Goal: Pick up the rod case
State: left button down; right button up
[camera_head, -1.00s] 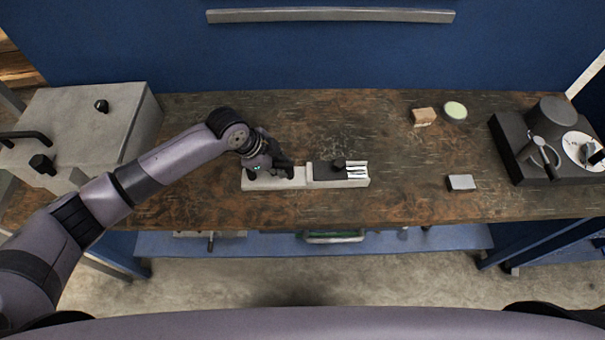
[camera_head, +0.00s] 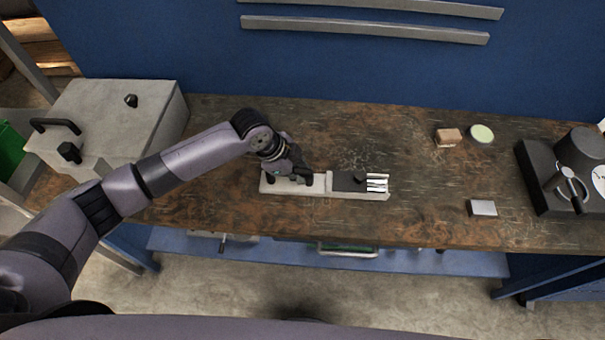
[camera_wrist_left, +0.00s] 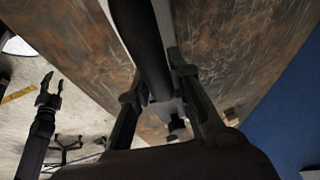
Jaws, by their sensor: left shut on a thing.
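The rod case (camera_head: 318,190) is a long pale tray with a dark block and several white rods at its right end. It lies along the front part of the worktop in the head view; I cannot tell whether it is lifted. My left gripper (camera_head: 298,174) is at the left half of the case and shut on it. In the left wrist view my gripper (camera_wrist_left: 160,97) has its fingers either side of a pale part of the case (camera_wrist_left: 164,108), with a dark bar hiding much of it. My right gripper (camera_wrist_left: 47,92) shows small there, open and empty above the floor.
The worktop (camera_head: 230,215) is clear around the case. A grey box (camera_head: 110,115) stands at the left. A tan block (camera_head: 448,136), a pale green disc (camera_head: 482,133) and a small grey box (camera_head: 483,208) lie to the right. A dark machine (camera_head: 545,185) stands at the far right.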

pick_arm(q)
notch_tip(320, 180, up, 19)
jog(key=b, duration=0.3)
pick_arm(e)
notch_tip(320, 180, down, 4)
jog(key=shift+d+r, duration=0.15)
jog(key=shift+r, duration=0.05)
pick_arm(q)
jog(key=shift+d+b, duration=0.1)
jog(key=shift+b, duration=0.2)
jog(key=shift+s+f+b, duration=0.15)
jog(key=shift+f+b, duration=1.35)
jog(key=shift+f, duration=3.15)
jog(key=shift+s+f+b, duration=0.1)
jog(key=shift+f+b, duration=1.35)
jog(key=shift+f, duration=3.2)
pick_arm(e)
jog(key=shift+f, duration=3)
pick_arm(q)
jog(key=shift+f, duration=0.35)
pick_arm(e)
jog(key=shift+f, duration=0.15)
pick_arm(q)
jog(key=shift+f, duration=0.15)
pick_arm(e)
jog(key=shift+o, duration=0.7)
